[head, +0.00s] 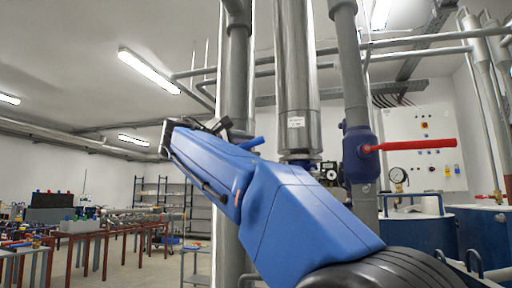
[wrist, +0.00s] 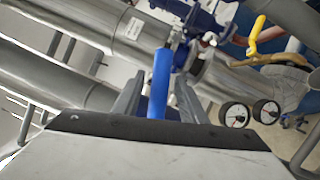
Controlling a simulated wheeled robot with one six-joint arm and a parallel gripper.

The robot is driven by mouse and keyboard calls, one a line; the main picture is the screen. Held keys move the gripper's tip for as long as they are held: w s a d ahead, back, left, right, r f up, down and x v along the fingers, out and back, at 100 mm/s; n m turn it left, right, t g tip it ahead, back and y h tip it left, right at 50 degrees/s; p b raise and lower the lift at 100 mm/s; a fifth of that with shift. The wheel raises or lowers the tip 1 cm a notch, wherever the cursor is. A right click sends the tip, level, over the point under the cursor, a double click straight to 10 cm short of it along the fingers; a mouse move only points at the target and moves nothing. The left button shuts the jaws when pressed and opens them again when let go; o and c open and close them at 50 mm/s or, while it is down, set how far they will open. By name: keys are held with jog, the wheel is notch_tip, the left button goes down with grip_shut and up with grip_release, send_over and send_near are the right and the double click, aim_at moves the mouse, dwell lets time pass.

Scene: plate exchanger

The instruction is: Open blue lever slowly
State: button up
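The blue lever (wrist: 160,85) stands upright in the middle of the wrist view, attached to a valve on the piping above it. Its end also shows in the head view (head: 251,143), sticking out just above my blue arm. My gripper (wrist: 159,82) has its two grey fingers apart, one on each side of the lever. A gap shows between the lever and each finger. The lever's lower end is hidden behind the gripper's body. In the head view my arm hides most of the gripper.
A large metal pipe (head: 297,75) and a grey pipe (head: 352,70) rise close to the arm. A red lever (head: 410,146) sticks out right. The wrist view shows a yellow lever (wrist: 254,36) and two gauges, one nearer the middle (wrist: 235,115). Tables (head: 105,232) stand far left.

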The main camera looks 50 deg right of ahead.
jog(key=shift+d+r, duration=0.2)
jog(key=shift+d, duration=1.45)
grip_shut()
